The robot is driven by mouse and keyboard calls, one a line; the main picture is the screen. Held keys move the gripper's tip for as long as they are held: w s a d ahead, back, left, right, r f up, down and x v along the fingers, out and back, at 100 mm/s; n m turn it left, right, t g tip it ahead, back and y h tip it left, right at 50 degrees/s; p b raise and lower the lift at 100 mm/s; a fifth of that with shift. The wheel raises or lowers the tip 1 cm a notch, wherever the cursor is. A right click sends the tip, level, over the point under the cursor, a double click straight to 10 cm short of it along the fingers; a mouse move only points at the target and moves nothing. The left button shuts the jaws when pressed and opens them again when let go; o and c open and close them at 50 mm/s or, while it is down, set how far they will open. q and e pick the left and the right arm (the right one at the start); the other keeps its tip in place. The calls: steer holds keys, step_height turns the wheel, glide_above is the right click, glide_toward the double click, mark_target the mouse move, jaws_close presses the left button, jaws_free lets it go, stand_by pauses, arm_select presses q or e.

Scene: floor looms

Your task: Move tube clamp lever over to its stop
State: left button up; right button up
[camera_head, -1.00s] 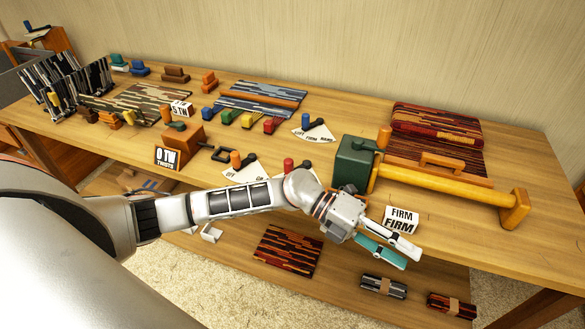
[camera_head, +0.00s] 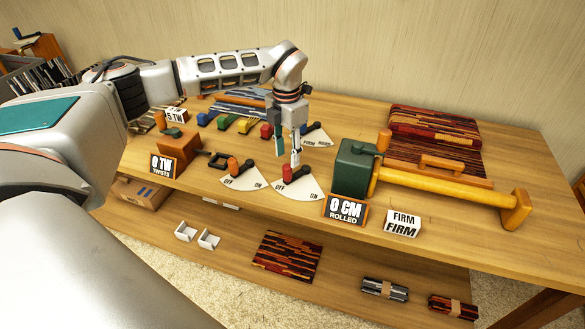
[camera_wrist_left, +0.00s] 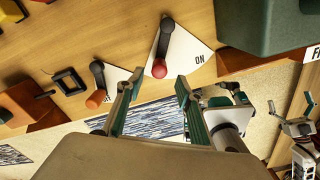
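A lever with a red knob and black arm (camera_head: 287,171) sits on a white OFF/ON plate (camera_head: 301,189). Its knob is on the OFF side; it also shows in the wrist view (camera_wrist_left: 158,68), with ON to its right. A similar lever with an orange knob (camera_head: 233,166) stands left of it on another OFF/ON plate. I cannot read which is the tube clamp. My left gripper (camera_head: 295,163) points down just over the red knob, open; in the wrist view (camera_wrist_left: 158,82) the knob lies just beyond its fingertips. Contact is unclear. Grey and teal parts at the wrist view's right edge may be my right gripper (camera_wrist_left: 300,130).
A green box (camera_head: 354,165) with a yellow roller bar (camera_head: 450,188) stands to the right. A "0 CM" sign (camera_head: 345,210) and "FIRM" sign (camera_head: 402,223) stand at the front edge. A brown block (camera_head: 180,150) is left. A black-knobbed dial (camera_head: 307,127) lies behind.

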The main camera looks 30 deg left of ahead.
mark_target(287, 167)
arm_select(q)
steer(key=shift+w+a+f, duration=0.15)
steer(key=shift+w+f, duration=0.1)
steer(key=shift+s+f, duration=0.25)
step_height(287, 167, down, 5)
steer(key=shift+s, duration=0.1)
steer(key=shift+f, duration=0.7)
jaws_close()
arm_select(e)
steer(key=shift+w+r, duration=0.1)
